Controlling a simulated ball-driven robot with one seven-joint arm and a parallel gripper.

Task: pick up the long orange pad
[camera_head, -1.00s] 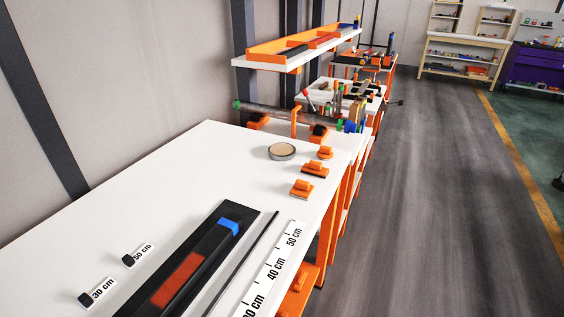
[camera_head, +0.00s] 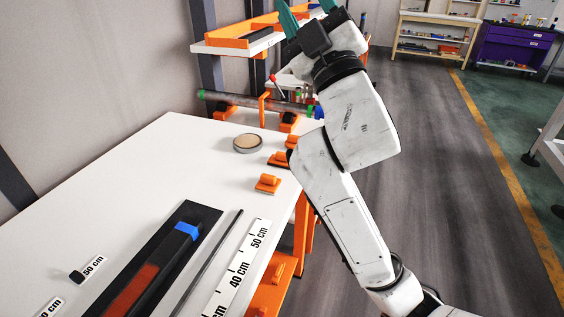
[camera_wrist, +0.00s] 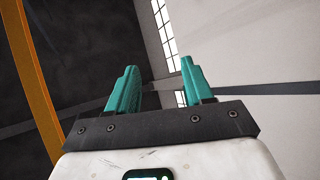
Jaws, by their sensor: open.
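Orange pads with knob-like grips stand along the right edge of the white table. The nearest pad (camera_head: 267,184) is in full view. The middle pad (camera_head: 279,159), with a dark base, looks the longest; my arm borders its right end. The farthest pad (camera_head: 291,142) is partly hidden by my arm. My gripper (camera_head: 307,14) is raised high beyond the pads, at the top of the head view, its teal fingers pointing up. In the wrist view my gripper (camera_wrist: 158,72) is open and empty, facing walls and a window; no pad shows there.
On the white table (camera_head: 150,150) are a round tin (camera_head: 248,143), a black tray (camera_head: 185,215) with a blue-ended bar, a thin rod (camera_head: 210,255) and a ruler (camera_head: 240,270). Behind stand a pipe on orange holders (camera_head: 250,104) and an orange-edged shelf (camera_head: 235,42). Open floor lies right.

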